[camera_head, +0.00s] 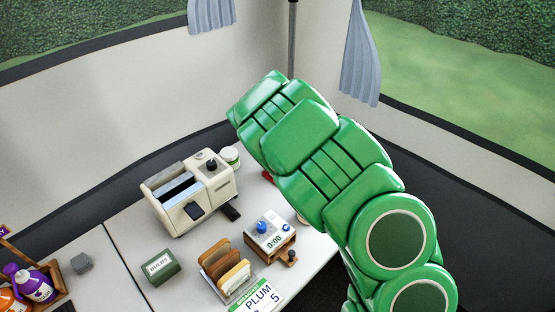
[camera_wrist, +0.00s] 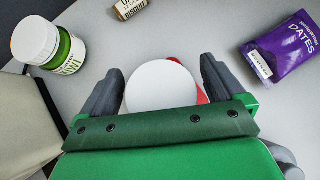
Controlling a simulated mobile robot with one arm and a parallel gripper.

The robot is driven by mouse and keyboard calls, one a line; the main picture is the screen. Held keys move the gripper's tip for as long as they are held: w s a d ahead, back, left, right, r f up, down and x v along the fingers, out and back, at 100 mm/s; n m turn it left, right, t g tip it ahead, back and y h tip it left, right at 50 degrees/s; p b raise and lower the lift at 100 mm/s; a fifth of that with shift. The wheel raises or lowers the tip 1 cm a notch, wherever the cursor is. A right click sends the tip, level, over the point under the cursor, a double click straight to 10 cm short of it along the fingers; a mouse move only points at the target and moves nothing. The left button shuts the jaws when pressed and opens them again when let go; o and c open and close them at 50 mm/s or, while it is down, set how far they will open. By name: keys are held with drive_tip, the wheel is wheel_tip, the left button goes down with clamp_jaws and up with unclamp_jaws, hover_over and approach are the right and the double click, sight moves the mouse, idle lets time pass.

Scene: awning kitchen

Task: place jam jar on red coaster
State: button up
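In the wrist view, a round white lid (camera_wrist: 162,86) sits between the two dark fingers of my gripper (camera_wrist: 162,70). The body below the lid is hidden, so I cannot tell whether this is the jam jar. The fingers are spread, with a small gap at the right side of the lid. A strip of red coaster (camera_wrist: 202,97) shows between the lid and the right finger; most of it is hidden. In the head view, a bit of red (camera_head: 268,177) shows beside my green arm, which hides the gripper. A white-lidded kiwi jar (camera_wrist: 52,44) stands at upper left.
A purple dates pouch (camera_wrist: 283,48) and a small box (camera_wrist: 129,8) lie on the grey tabletop. In the head view, a cream toaster (camera_head: 190,190), toast rack (camera_head: 226,268), timer (camera_head: 268,236) and green box (camera_head: 160,266) stand left of my arm. Bare tabletop lies around the lid.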

drive_tip(key=shift+r, duration=0.1)
drive_tip(key=shift+s+r, duration=0.1)
drive_tip(key=shift+r, duration=0.05)
drive_tip(key=v, duration=1.1)
drive_tip(key=shift+s+r, duration=0.25)
drive_tip(key=shift+r, duration=0.05)
drive_tip(key=shift+o, duration=0.4)
drive_tip(key=shift+d, duration=0.1)
